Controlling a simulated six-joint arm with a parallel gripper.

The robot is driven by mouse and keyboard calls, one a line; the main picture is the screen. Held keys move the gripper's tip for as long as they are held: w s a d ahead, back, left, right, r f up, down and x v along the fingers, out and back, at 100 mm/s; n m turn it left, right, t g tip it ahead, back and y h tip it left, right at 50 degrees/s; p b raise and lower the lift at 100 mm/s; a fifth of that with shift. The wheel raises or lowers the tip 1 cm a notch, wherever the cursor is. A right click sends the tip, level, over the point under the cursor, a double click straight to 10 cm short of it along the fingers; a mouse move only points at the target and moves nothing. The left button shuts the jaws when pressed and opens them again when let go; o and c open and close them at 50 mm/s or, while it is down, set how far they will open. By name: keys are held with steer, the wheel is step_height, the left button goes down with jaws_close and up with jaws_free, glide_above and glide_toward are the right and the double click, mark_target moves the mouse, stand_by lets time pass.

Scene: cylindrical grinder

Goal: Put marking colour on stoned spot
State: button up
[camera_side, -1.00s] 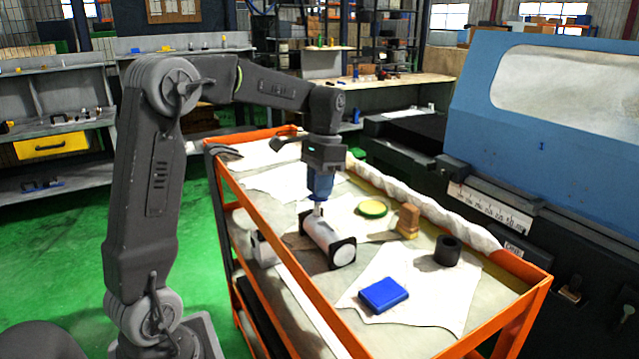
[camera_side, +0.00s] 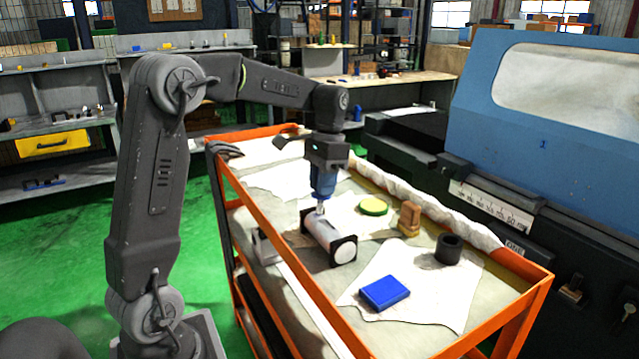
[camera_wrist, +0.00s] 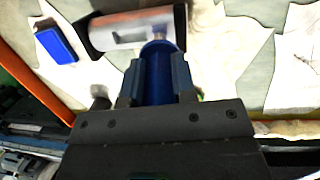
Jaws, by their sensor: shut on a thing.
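My gripper (camera_side: 326,168) is shut on a blue marker-like tool (camera_side: 323,184), which points down with a pale, narrow tip. Both fingers also show around the blue body (camera_wrist: 157,72) in the wrist view. Below the tip lies a pale metal cylinder (camera_side: 327,236) with dark square end pieces, resting on the cart.
On the orange-framed cart (camera_side: 300,282) are a blue box (camera_side: 384,292), a dark ring (camera_side: 449,248), a brown-and-tan block (camera_side: 409,218) and a green-rimmed yellow disc (camera_side: 373,206), with white cloths. The blue grinder (camera_side: 545,125) stands behind at the right.

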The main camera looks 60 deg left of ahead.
steer(key=shift+s, duration=0.15)
steer(key=shift+s, duration=0.4)
steer(key=shift+w, duration=0.1)
steer(key=shift+w, duration=0.5)
steer(key=shift+s, duration=0.2)
steer(key=shift+s, duration=0.4)
steer(key=shift+w+f, duration=0.1)
steer(key=shift+w, duration=0.5)
steer(key=shift+s, duration=0.1)
